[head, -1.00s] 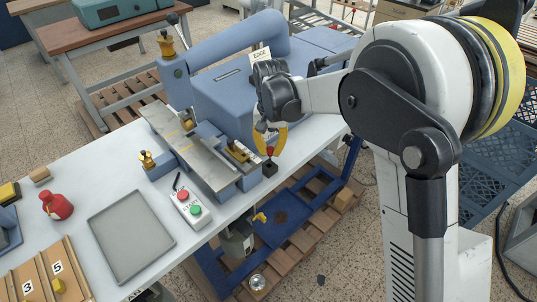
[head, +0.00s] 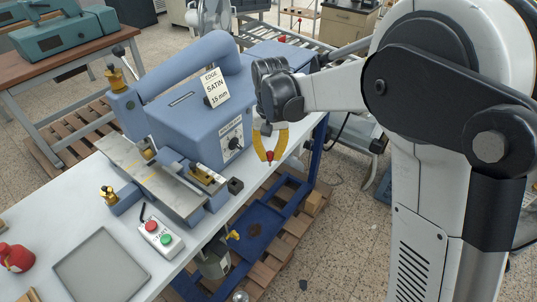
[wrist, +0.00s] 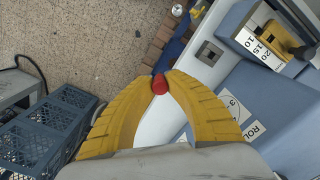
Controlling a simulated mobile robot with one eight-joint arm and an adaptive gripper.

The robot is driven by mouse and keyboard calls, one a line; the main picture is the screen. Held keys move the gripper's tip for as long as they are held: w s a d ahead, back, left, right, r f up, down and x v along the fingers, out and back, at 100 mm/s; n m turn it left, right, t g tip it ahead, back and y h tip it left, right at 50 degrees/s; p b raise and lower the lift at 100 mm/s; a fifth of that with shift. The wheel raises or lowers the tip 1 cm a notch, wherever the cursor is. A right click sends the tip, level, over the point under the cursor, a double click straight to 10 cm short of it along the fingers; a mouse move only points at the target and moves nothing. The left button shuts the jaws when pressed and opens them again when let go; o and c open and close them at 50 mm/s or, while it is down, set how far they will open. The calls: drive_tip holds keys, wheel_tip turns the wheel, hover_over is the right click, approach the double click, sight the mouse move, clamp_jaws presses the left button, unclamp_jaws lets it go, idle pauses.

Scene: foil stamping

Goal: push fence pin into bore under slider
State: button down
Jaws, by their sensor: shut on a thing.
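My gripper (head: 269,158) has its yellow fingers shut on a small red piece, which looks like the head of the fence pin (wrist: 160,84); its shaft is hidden. The gripper hangs beyond the table edge, right of the blue press, touching nothing else. The brass slider (head: 203,174) sits on the press's front bed, left of and lower than my gripper. It also shows at upper right in the wrist view (wrist: 284,42), beside a scale marked 10, 15, 20. A dark square block with a hole (head: 235,185) is beside it, also in the wrist view (wrist: 209,53). The bore under the slider cannot be made out.
The blue press (head: 190,125) carries a card reading "EDGE SATIN 15 mm" (head: 214,88). A button box (head: 160,236), grey tray (head: 100,268) and red bottle (head: 16,257) stand on the white table. Blue crates (wrist: 42,130) are on the floor. Space below my gripper is open.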

sight(270, 153)
drive_tip(key=shift+r, duration=0.15)
drive_tip(key=shift+r+p, duration=1.7)
drive_tip(key=shift+r, duration=0.7)
